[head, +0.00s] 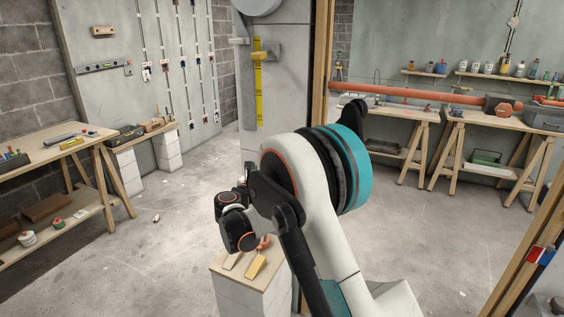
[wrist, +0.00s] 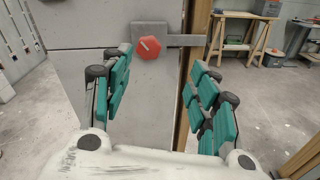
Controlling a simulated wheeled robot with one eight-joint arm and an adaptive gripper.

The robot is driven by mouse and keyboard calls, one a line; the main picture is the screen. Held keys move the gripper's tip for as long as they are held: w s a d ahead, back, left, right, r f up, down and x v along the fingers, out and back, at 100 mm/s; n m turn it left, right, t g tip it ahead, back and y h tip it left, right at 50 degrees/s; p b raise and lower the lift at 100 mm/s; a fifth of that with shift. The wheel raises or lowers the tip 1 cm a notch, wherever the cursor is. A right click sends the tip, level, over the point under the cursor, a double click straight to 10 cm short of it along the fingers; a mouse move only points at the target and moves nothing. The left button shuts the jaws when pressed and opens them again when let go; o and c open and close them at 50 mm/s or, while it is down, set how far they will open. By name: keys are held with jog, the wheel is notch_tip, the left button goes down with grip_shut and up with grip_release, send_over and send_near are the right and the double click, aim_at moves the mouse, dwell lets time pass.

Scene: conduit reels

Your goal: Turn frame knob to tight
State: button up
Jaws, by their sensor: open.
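A red hexagonal knob (wrist: 149,47) with a short pale pointer mark is on a grey plate (wrist: 184,40) in the wrist view. The mark slants toward the upper left. My gripper (wrist: 162,62) is open, with its teal-padded fingers apart and nothing between them. The knob appears beyond the fingertips, between them in the picture and closer to the left finger. I cannot tell the exact distance. No tight or loose label is readable. In the head view my arm covers part of the grey panel (head: 290,80), and I cannot make out this knob or my fingers there.
A wooden post (head: 321,60) stands at the panel's right edge. A small block stand (head: 240,290) with wedges on top is low in front. Workbenches stand at left (head: 60,148) and back right (head: 480,122). Concrete floor between them is mostly clear.

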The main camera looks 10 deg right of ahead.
jog(key=shift+n+t, duration=0.4)
jog(key=shift+n, duration=0.3)
jog(key=shift+w+a+f+b+x, duration=0.2)
jog(key=shift+b+x, duration=0.5)
jog(key=shift+x, duration=1.55)
jog(key=shift+w+a+f+b+x, duration=0.2)
jog(key=shift+b+x, duration=0.5)
jog(key=shift+x, duration=1.55)
jog(key=shift+w+a+f+b+x, duration=0.1)
jog(key=shift+a+f+b+x, duration=0.4)
jog(key=shift+x, duration=1.8)
jog(key=shift+d+r, duration=0.2)
jog(key=c, duration=1.1)
